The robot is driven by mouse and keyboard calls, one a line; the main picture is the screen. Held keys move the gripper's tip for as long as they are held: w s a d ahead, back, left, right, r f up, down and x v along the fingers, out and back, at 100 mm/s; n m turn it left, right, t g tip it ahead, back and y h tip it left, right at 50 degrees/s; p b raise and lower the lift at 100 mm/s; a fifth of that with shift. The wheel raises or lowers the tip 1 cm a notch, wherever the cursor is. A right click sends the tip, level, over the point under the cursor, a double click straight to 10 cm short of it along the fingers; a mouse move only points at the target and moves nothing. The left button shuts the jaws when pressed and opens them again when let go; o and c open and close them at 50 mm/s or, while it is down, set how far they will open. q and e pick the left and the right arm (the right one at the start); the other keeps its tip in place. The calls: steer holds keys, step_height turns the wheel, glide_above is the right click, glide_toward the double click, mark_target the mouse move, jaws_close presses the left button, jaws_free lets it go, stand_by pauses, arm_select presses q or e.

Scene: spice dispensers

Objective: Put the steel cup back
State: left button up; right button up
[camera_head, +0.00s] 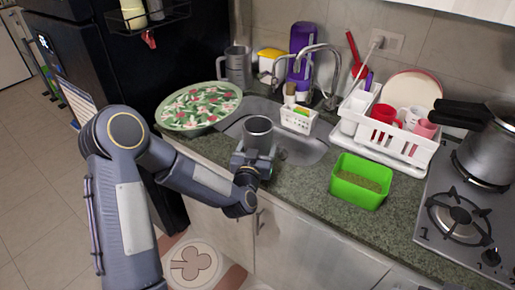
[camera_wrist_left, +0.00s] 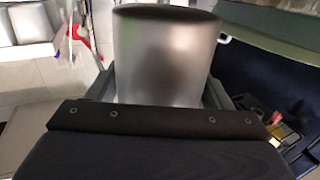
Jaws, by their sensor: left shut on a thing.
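The steel cup (camera_head: 258,132) is a plain grey metal cylinder, held upright with its open top up, over the front part of the sink. My left gripper (camera_head: 256,158) is shut on it, low on its body. In the left wrist view the cup (camera_wrist_left: 166,55) fills the upper middle, between the fingers. The fingertips are mostly hidden behind the cup and the wrist housing. My right gripper shows in neither view.
A green leafy-patterned bowl (camera_head: 199,105) stands left of the sink. A metal mug (camera_head: 236,66) stands behind it. A bright green box (camera_head: 361,181) is on the counter to the right, before the white dish rack (camera_head: 388,138). The faucet (camera_head: 322,62) rises behind the cup.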

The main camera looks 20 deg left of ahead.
arm_select(q)
steer(key=shift+f, duration=0.35)
steer(key=shift+f+b, duration=0.2)
steer(key=shift+b, duration=0.15)
steer(key=o, duration=1.3)
steer(key=shift+r, duration=0.1)
steer(key=shift+o, duration=0.2)
